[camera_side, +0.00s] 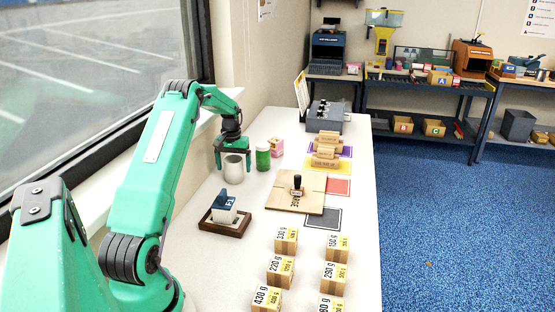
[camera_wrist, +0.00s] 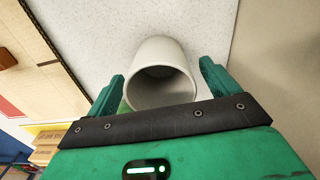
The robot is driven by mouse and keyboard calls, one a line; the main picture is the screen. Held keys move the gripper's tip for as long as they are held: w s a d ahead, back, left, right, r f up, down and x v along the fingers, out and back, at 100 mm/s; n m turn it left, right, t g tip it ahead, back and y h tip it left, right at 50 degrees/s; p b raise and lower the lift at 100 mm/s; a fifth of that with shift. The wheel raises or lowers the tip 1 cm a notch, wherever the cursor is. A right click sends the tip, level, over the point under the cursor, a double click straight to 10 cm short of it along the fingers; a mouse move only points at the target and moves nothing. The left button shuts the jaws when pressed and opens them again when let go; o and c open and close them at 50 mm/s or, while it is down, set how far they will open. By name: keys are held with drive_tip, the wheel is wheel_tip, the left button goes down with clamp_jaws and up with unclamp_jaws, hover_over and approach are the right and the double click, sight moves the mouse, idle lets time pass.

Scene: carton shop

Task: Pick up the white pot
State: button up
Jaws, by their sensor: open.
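The white pot (camera_side: 234,173) stands upright on the white table near the window side, and its open mouth faces the camera in the wrist view (camera_wrist: 155,52). My gripper (camera_side: 233,165) is directly over it, pointing down, with the jaws open. In the wrist view the two green fingers (camera_wrist: 162,82) are on either side of the pot, with a gap visible on each side. The side view does not clearly show whether either finger touches the pot.
A green jar (camera_side: 263,156) stands close to the right of the pot, with a pink box (camera_side: 277,146) behind it. A dark wooden tray (camera_side: 225,228) is in front. A cardboard sheet (camera_side: 316,190) with a black-handled stamp (camera_side: 297,186) lies to the right. Several weight-labelled boxes fill the table's front.

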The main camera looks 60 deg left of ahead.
drive_tip(key=shift+f, duration=0.5)
drive_tip(key=shift+c, duration=0.4)
drive_tip(key=c, duration=1)
